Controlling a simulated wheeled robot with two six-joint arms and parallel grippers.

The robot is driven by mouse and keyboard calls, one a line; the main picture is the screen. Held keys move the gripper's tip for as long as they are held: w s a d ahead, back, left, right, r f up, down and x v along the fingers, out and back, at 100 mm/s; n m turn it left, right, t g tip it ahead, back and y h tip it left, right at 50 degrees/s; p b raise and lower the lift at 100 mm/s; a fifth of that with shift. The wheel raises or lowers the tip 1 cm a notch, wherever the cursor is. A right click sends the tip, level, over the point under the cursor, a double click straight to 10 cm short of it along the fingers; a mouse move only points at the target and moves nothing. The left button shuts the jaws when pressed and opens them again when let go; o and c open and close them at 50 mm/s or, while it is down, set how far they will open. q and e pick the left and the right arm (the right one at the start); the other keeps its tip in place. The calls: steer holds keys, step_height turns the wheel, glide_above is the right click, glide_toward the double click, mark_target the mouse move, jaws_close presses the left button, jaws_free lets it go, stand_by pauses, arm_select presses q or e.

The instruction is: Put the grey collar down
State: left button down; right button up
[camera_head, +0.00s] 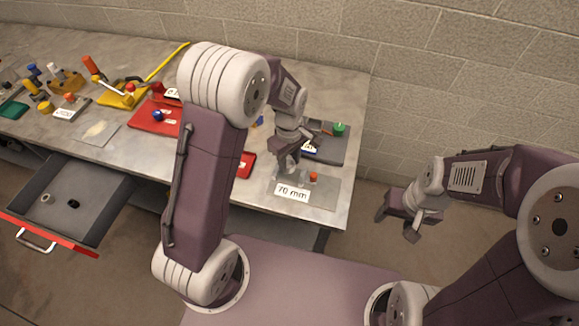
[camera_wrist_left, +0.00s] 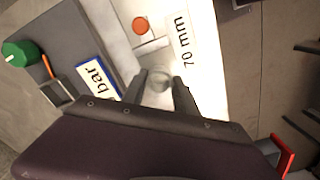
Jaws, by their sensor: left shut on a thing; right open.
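My left gripper (camera_head: 288,168) is over the right end of the bench, just behind the "70 mm" label (camera_head: 292,193). In the left wrist view its fingers (camera_wrist_left: 162,92) are shut on a small round grey piece, the grey collar (camera_wrist_left: 159,78), held at the fingertips above a pale plate (camera_wrist_left: 205,80). I cannot tell whether the collar touches the plate. In the head view the collar is too small or hidden to make out. My right gripper (camera_head: 396,222) is open and empty, off the bench to the right.
An orange knob (camera_head: 313,177) stands on the pale plate. A dark tray with a green knob (camera_head: 339,129) and a "bar" label (camera_wrist_left: 97,78) lies behind. Red trays and tools fill the left of the bench. An open drawer (camera_head: 90,170) holds a light ring (camera_head: 47,198) and a dark piece.

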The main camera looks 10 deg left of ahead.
mark_target(290, 163)
arm_select(q)
step_height(290, 163, down, 4)
steer(key=shift+d+r, duration=0.1)
steer(key=shift+r, duration=0.15)
steer(key=shift+w+f, duration=0.1)
steer(key=shift+f, duration=0.2)
steer(key=shift+f, duration=0.15)
steer(key=c, duration=0.9)
jaws_free()
steer(key=shift+c, duration=0.2)
